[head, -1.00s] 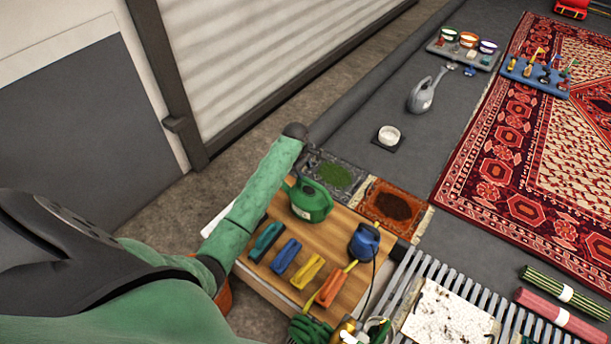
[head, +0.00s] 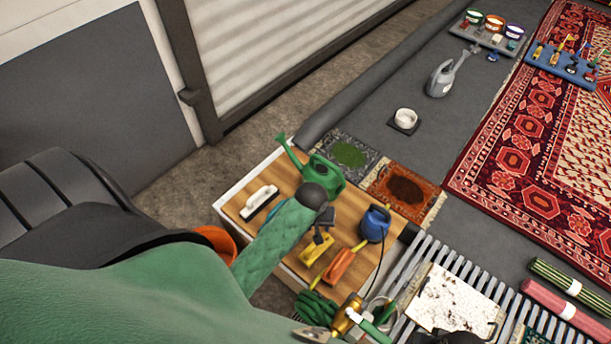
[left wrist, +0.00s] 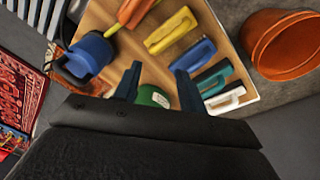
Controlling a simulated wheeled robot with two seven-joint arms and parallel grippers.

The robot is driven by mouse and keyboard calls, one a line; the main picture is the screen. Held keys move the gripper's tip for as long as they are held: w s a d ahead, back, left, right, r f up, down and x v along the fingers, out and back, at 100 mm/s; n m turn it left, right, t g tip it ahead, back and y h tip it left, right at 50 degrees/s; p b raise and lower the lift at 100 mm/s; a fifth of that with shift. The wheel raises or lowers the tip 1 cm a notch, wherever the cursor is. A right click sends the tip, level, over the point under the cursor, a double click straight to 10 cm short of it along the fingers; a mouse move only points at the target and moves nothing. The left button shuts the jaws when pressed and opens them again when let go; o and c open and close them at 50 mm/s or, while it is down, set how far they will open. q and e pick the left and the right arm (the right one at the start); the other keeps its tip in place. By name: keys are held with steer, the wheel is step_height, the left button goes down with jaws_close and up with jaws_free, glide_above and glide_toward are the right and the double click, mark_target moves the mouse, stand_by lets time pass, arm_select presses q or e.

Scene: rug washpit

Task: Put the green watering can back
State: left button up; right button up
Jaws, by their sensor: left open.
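The green watering can (head: 328,174) stands upright at the back of a wooden-topped table (head: 240,208), its spout pointing up to the left. My left gripper (head: 323,224) is over the table, just in front of the can, and my wrist covers part of the can's lower body. In the left wrist view the left gripper's two dark fingers (left wrist: 157,82) are apart, with nothing visibly clamped. Part of the green can (left wrist: 152,96) shows between them; the rest is hidden by the gripper body. I cannot tell whether they touch. My right gripper is not in view.
On the table are a white-handled float (head: 258,203), a yellow brush (head: 316,249), an orange brush (head: 338,266) and a blue can (head: 375,223). An orange pot (left wrist: 282,45) stands beside the table. A grey watering can (head: 440,80) stands on the far floor.

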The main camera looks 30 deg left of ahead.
arm_select(q)
steer(key=s+d+r+m, duration=0.3)
steer(key=s+r, duration=0.1)
steer(key=s, duration=0.5)
steer(key=s+d+r+m, duration=0.3)
steer(key=s+d+m, duration=0.1)
steer(key=s, duration=0.5)
steer(key=shift+s+r+h, duration=0.2)
steer(key=shift+r+h, duration=0.1)
steer(key=shift+r, duration=0.05)
